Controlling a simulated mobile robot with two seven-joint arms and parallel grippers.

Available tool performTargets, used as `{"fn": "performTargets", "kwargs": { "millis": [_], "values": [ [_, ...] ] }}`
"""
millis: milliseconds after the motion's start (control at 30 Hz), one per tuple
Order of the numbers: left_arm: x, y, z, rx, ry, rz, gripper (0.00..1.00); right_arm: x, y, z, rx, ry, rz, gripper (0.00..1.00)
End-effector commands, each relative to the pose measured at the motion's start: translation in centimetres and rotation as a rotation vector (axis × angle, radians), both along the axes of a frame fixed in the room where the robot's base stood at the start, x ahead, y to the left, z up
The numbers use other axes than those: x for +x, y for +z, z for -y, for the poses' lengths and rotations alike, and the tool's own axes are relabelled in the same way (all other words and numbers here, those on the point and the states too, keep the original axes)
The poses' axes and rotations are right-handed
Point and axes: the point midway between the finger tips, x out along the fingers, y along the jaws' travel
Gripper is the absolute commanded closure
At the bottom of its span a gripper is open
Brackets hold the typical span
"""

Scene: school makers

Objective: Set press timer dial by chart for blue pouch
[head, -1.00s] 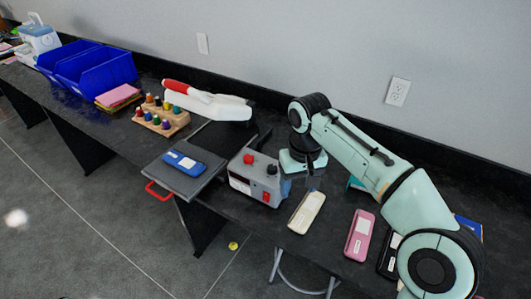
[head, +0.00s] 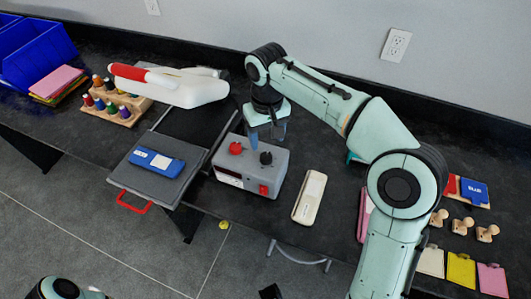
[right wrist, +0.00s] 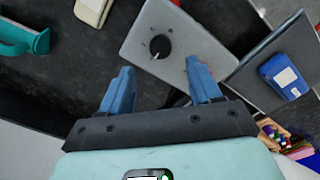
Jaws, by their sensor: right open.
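The grey timer box (head: 247,172) stands on the black bench beside the press. It has a red knob (head: 236,148), a black dial (head: 266,158) and a red switch (head: 263,189). In the right wrist view the dial (right wrist: 160,46) shows a white mark on its lower side. The blue pouch (head: 157,163) with a white label lies on the grey press plate (head: 120,177); it also shows in the right wrist view (right wrist: 283,77). My right gripper (head: 267,129) is open and empty, fingers down, at the box's far side, apart from the dial. My left gripper is out of view.
A cream pouch (head: 309,198) lies right of the box, and a pink one (head: 364,215) is partly behind my arm. The press's red handle (head: 134,205) juts past the bench edge.

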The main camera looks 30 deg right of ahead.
Motion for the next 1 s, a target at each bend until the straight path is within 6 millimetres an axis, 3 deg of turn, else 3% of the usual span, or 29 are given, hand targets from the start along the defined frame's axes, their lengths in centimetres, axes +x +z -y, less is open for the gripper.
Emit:
{"fn": "performTargets", "kwargs": {
  "millis": [100,300,500,767,800,967,1000],
  "values": [
    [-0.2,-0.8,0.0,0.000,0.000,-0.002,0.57,-0.1,-2.9,0.0,-0.001,0.001,-0.005,0.37],
    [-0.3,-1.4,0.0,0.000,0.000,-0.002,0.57,0.0,-6.0,0.0,0.001,0.001,-0.002,0.37],
    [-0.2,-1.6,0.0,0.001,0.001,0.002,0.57,0.0,-7.3,0.0,0.000,0.001,0.000,0.37],
    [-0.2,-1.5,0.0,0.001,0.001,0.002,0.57,0.0,-7.4,0.0,0.001,0.001,0.001,0.37],
    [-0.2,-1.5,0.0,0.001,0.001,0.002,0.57,0.0,-7.4,0.0,0.001,0.001,0.001,0.40],
    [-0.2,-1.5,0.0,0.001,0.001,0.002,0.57,0.0,-7.4,0.0,0.001,0.001,0.001,0.92],
    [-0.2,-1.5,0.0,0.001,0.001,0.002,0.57,0.0,-7.4,0.0,0.001,0.001,0.001,0.93]
  ]
}}
